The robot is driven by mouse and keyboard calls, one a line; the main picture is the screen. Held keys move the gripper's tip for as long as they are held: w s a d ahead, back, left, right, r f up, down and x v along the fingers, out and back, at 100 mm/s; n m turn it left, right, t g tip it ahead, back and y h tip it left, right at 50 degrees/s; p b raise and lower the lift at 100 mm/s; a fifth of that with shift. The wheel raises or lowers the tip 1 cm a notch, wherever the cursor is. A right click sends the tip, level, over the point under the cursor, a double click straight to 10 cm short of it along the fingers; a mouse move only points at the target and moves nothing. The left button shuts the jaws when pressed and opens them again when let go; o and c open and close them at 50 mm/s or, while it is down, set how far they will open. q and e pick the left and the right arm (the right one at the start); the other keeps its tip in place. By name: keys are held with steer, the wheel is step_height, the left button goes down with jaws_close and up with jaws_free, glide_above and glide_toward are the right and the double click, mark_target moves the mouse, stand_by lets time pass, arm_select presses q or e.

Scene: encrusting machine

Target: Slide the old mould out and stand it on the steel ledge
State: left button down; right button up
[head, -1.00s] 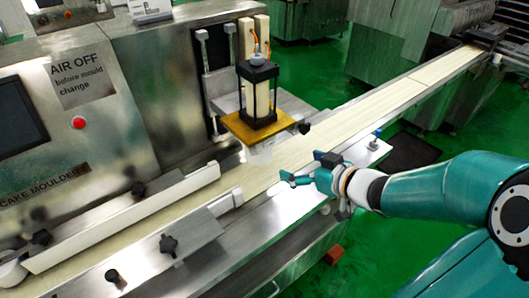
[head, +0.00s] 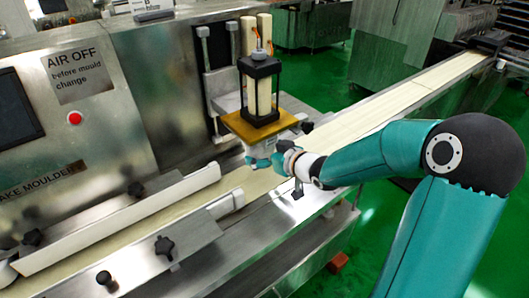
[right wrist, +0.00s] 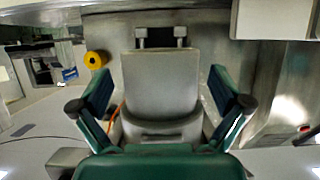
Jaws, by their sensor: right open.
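My right gripper (head: 262,158) is just under the front of the yellow plate (head: 240,126) of the press head. In the right wrist view its two fingers (right wrist: 160,82) stand open, one on each side of a pale grey block (right wrist: 160,75). The block looks like the old mould, but I cannot tell for sure; a gap shows on both sides. In the head view the gripper hides most of what hangs under the plate. The steel ledge (head: 272,222) runs along the front of the belt and looks bare near the gripper. My left gripper is not in view.
A black-framed cylinder (head: 260,90) stands on the yellow plate, with a black knob (head: 306,127) at its right. The pale belt (head: 375,112) runs behind my arm. White guide rails (head: 130,215) and black knobs (head: 164,247) lie to the left.

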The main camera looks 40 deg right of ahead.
steer(key=shift+x, duration=0.8)
steer(key=shift+c, duration=0.2)
steer(key=c, duration=1.1)
steer(key=shift+r, duration=0.1)
steer(key=shift+c, duration=0.6)
steer(key=shift+s+a, duration=0.15)
steer(key=shift+s, duration=1.1)
steer(key=shift+s+a, duration=0.15)
steer(key=shift+s, duration=1.1)
